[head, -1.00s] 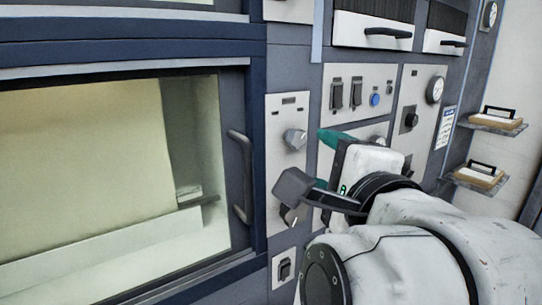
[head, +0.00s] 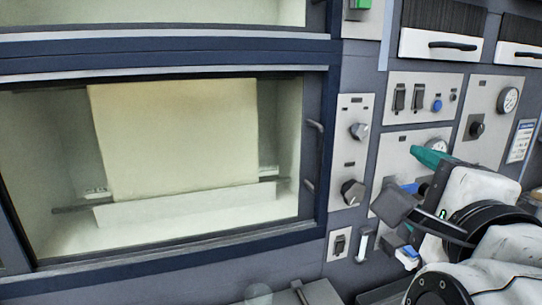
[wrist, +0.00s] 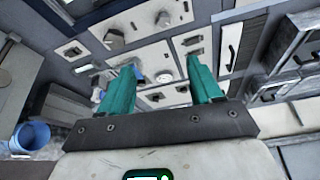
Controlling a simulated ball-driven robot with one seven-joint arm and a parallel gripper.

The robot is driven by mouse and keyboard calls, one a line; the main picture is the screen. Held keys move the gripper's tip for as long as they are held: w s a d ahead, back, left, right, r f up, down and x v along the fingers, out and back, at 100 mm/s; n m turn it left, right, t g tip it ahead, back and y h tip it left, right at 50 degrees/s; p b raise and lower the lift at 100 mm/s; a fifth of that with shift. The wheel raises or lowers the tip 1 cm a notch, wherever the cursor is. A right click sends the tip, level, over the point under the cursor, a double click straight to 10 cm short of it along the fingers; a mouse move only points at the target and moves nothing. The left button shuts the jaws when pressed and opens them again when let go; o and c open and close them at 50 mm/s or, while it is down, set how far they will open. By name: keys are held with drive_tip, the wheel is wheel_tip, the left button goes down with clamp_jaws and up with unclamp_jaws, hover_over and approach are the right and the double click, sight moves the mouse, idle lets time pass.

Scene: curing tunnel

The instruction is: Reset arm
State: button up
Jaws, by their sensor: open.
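My gripper (wrist: 157,88) shows in the wrist view with its two teal fingers apart and nothing between them. In the head view one teal finger of my gripper (head: 430,157) shows at the right, in front of the control panel (head: 397,140). The panel carries knobs, black switches, a blue button and a gauge. My forearm and wrist fill the lower right of the head view and hide part of the panel. I cannot tell the exact gap between the fingers and the panel.
A large dark-framed window (head: 318,130) with a pale sheet (head: 180,135) behind it fills the left. A dark vertical handle (head: 316,150) stands out at its right edge. A blue bucket (wrist: 32,135) shows at the lower left of the wrist view.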

drive_tip(key=s+d+f+n+g, duration=0.2)
drive_tip(key=f+n+g, duration=0.15)
drive_tip(key=f, duration=0.65)
drive_tip(key=s+d+f+n+g, duration=0.25)
drive_tip(key=f+n, duration=0.25)
drive_tip(key=f, duration=0.6)
drive_tip(key=s+d+f+n+g, duration=0.1)
drive_tip(key=d+f+n+g, duration=0.25)
drive_tip(key=f, duration=0.65)
drive_tip(key=s+d+f+n+g+y, duration=0.1)
drive_tip(key=s+f+n+g, duration=0.5)
drive_tip(key=s+f, duration=1.4)
drive_tip(key=shift+s+f+n+g, duration=0.3)
drive_tip(key=shift+s+n+g, duration=0.05)
drive_tip(key=shift+s+n, duration=0.65)
drive_tip(key=shift+d, duration=0.1)
